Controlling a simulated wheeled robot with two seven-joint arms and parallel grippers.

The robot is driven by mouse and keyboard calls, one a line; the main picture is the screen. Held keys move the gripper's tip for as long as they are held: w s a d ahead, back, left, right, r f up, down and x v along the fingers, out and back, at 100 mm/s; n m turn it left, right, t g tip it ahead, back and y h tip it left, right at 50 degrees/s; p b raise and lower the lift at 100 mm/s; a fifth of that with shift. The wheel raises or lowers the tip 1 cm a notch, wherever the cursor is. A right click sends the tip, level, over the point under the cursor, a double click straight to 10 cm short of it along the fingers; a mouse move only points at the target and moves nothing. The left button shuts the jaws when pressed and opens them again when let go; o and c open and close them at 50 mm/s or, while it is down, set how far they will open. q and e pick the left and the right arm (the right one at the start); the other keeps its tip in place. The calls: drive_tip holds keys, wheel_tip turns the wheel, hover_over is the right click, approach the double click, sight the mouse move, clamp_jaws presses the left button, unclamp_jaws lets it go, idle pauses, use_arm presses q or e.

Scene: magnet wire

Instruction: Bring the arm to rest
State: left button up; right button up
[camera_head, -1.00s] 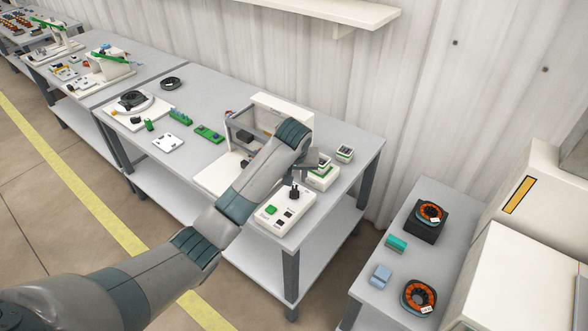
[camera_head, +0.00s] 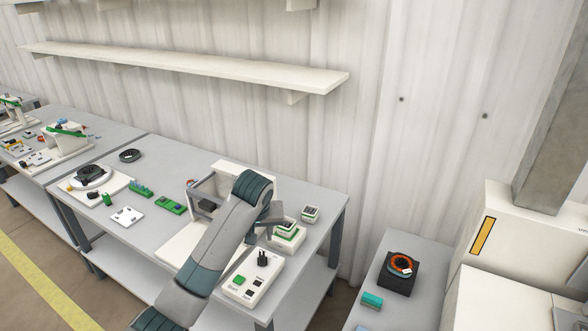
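My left arm comes in from the bottom of the head view and reaches over the right end of the long grey workbench (camera_head: 335,195). My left gripper (camera_head: 268,222) shows only in part, beyond the wrist, between the white box-shaped fixture (camera_head: 208,190) and a small stack of white and green blocks (camera_head: 286,236). Its fingertips are too small and covered to tell whether they are open or shut, and I cannot see anything held in it. My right gripper is not in view.
A white control box (camera_head: 240,285) with a dark knob stands at the bench's front right. Green boards (camera_head: 171,205) lie left of the arm. A side table holds an orange-and-black coil (camera_head: 401,265) on a black block. A long wall shelf (camera_head: 180,68) hangs above.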

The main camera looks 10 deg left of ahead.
use_arm(q)
drive_tip(key=s+d+f+m+h, duration=0.1)
drive_tip(key=s+f+m, duration=0.1)
drive_tip(key=s+f, duration=0.75)
drive_tip(key=s+f+m+h, duration=0.1)
drive_tip(key=s+f, duration=0.5)
drive_tip(key=s, duration=0.7)
drive_tip(key=s+a+m, duration=0.2)
drive_tip(key=s+a, duration=0.1)
drive_tip(key=s, duration=2)
wheel_tip(320, 180, down, 29)
drive_tip(key=g+b, duration=0.1)
drive_tip(key=g, duration=0.1)
drive_tip(key=s+a+f+g+b, duration=0.1)
drive_tip(key=s+a+f, duration=0.2)
drive_tip(key=s+f, duration=1.6)
drive_tip(key=shift+a+f+m+y, duration=0.15)
drive_tip(key=shift+f+m+y, duration=0.2)
drive_tip(key=shift+f, duration=0.2)
